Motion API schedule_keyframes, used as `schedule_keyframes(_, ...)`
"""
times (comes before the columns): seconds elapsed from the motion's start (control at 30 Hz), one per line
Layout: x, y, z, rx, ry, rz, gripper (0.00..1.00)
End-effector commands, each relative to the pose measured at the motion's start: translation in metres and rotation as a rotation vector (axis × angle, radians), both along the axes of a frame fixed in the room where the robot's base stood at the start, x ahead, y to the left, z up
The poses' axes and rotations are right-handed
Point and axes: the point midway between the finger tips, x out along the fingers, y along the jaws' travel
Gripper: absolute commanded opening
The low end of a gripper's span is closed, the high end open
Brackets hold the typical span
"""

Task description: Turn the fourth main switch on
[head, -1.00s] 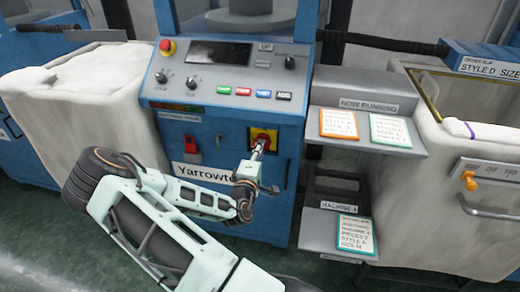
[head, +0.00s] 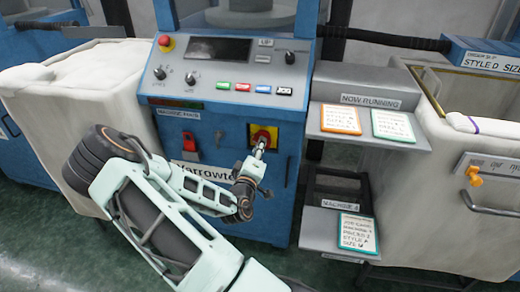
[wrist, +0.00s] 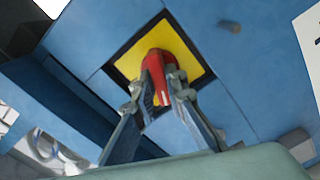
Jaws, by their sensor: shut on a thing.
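The main switch is a red rotary knob (wrist: 157,66) on a yellow plate (wrist: 192,48) with a dark surround, set in the blue front of the machine. In the head view its yellow plate (head: 270,132) shows below the control panel, mostly behind my gripper (head: 260,147). In the wrist view my gripper (wrist: 158,96) has one finger on each side of the red knob and is shut on it. The knob's handle stands tilted in the wrist view. Its position marks are too small or hidden to read.
Above is a control panel (head: 222,77) with knobs, coloured buttons and a red emergency stop (head: 166,42). A red lever (head: 191,142) is left of the switch. A grey shelf (head: 345,122) with cards juts out on the right. White bins (head: 75,95) flank the machine.

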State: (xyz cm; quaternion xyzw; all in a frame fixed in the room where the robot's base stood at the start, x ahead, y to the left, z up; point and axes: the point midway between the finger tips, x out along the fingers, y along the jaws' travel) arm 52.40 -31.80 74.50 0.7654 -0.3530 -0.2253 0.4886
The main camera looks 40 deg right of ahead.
Motion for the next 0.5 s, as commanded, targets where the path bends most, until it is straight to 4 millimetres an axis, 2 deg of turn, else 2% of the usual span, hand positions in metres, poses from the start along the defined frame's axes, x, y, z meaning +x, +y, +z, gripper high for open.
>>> schedule_keyframes(0.5, -0.0001, -0.0003, -0.0030, 0.321, -0.379, -0.001, 0.00)
